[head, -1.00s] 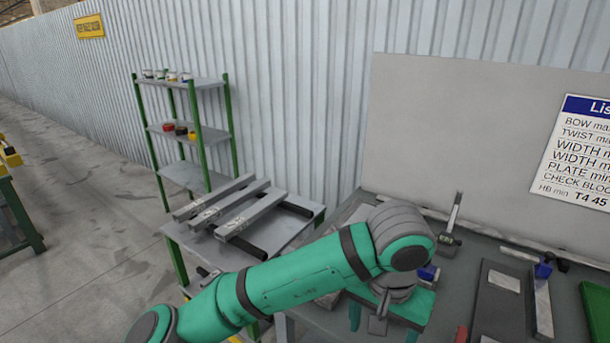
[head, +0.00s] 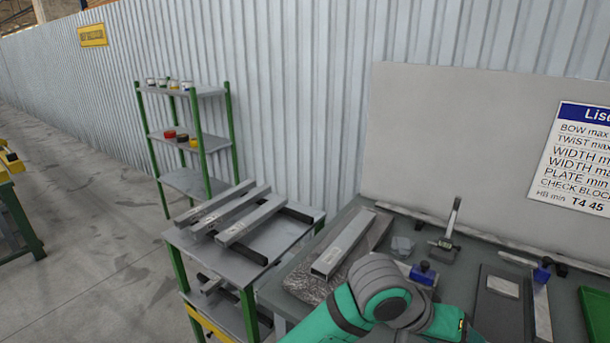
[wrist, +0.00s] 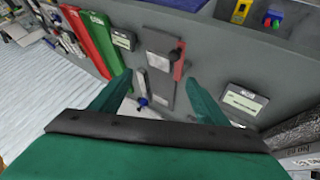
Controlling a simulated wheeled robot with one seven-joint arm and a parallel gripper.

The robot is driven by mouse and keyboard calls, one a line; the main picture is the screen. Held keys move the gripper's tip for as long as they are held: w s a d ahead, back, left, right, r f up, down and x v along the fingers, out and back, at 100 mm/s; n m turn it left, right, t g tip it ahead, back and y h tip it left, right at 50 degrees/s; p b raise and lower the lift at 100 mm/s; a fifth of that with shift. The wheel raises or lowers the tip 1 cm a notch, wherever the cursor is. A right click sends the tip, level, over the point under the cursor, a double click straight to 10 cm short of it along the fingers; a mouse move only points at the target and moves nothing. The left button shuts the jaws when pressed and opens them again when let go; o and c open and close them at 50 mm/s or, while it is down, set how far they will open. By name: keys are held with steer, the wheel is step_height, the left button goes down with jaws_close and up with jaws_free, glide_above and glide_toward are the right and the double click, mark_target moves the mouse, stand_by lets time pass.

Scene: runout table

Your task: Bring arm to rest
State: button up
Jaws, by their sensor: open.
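My gripper (wrist: 150,88) shows in the wrist view as two green fingers spread wide apart, with nothing between them. Beyond the fingers lies the grey workbench with a flat plate (wrist: 160,42) and a blue-ended tool (wrist: 141,101). In the head view my green and grey arm is folded low at the bottom centre, in front of the workbench (head: 345,215). The fingers are hidden there.
A grey metal bar (head: 340,248) lies on a granite-like block (head: 302,283) at the bench's left. A green-legged cart (head: 292,237) carries several bars. A shelf (head: 190,138) holds small pots. A gauge stand (head: 446,243) stands behind my arm. Open floor (head: 90,215) lies at left.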

steer(key=w+d+r+n+t+h, duration=0.1)
steer(key=w+d+n+t+h, duration=0.25)
steer(key=d+h, duration=0.2)
steer(key=s+a+f+n+t+y, duration=0.3)
steer(key=a+f+n+t+y, duration=0.25)
steer(key=a+f, duration=0.4)
steer(key=s+a+f+n+t+y, duration=0.4)
steer(key=a+f+n+t, duration=0.15)
steer(key=a+f, duration=0.4)
steer(key=s+a+f+m+y, duration=0.2)
steer(key=s+a, duration=0.5)
steer(key=s, duration=0.4)
steer(key=s+a+f+m+y, duration=0.2)
steer(key=s+a+m, duration=0.3)
steer(key=s, duration=0.7)
steer(key=shift+s+a+f+g+y, duration=0.2)
steer(key=shift+a+f+g+y, duration=0.25)
steer(key=shift+a, duration=0.45)
